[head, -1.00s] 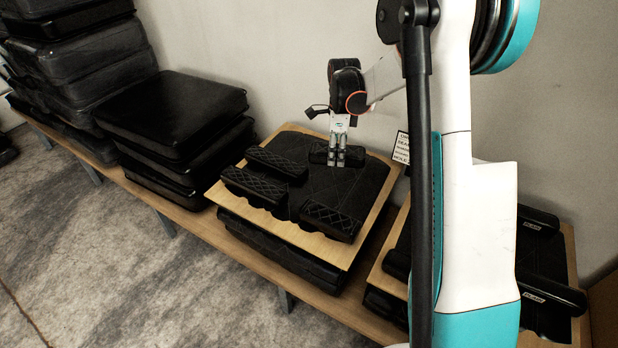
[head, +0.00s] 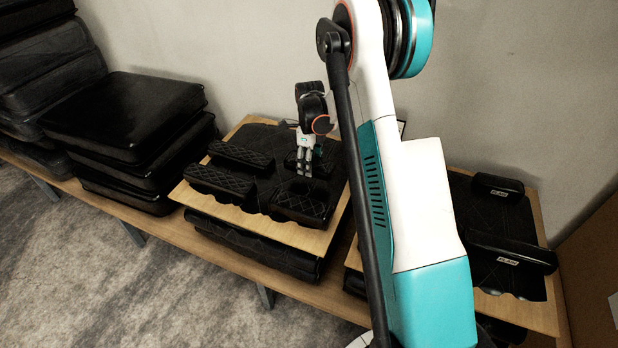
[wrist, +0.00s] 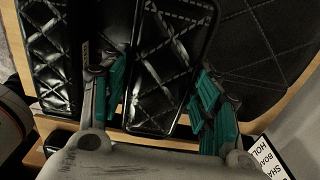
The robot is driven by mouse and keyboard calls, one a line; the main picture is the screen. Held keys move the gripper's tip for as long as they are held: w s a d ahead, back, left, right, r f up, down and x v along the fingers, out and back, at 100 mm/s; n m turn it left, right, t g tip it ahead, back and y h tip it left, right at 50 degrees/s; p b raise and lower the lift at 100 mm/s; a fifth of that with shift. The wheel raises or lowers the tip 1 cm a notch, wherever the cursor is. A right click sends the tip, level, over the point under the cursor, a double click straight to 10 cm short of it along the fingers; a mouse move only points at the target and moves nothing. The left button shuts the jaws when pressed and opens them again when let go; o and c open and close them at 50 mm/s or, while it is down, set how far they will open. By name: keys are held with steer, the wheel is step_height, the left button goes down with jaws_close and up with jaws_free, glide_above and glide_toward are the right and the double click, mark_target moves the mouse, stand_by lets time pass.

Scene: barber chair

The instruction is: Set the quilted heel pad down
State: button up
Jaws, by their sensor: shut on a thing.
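My gripper (head: 305,168) is shut on a black quilted heel pad (head: 322,166), above the back right of a quilted black mat on a wooden board (head: 255,228). In the wrist view the pad (wrist: 163,60) lies between the two teal-lined fingers (wrist: 160,95), its stitched diamond face towards the camera. The fingers hide parts of the pad in the head view. It is low over the mat; I cannot tell whether it touches.
Similar quilted pads lie on the board: one at back left (head: 240,155), one at left (head: 220,183), one in front (head: 302,205). Black cushions (head: 125,115) are stacked left. Another board with labelled black rolls (head: 510,252) is at right. A white sign (wrist: 283,152) stands close by.

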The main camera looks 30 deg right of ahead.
steer(key=shift+f+b, duration=0.75)
steer(key=shift+f, duration=2.15)
steer(key=shift+f, duration=0.2)
steer(key=o, duration=1.2)
steer(key=shift+r, duration=0.1)
step_height(320, 180, up, 12)
steer(key=p, duration=0.4)
steer(key=shift+r, duration=0.15)
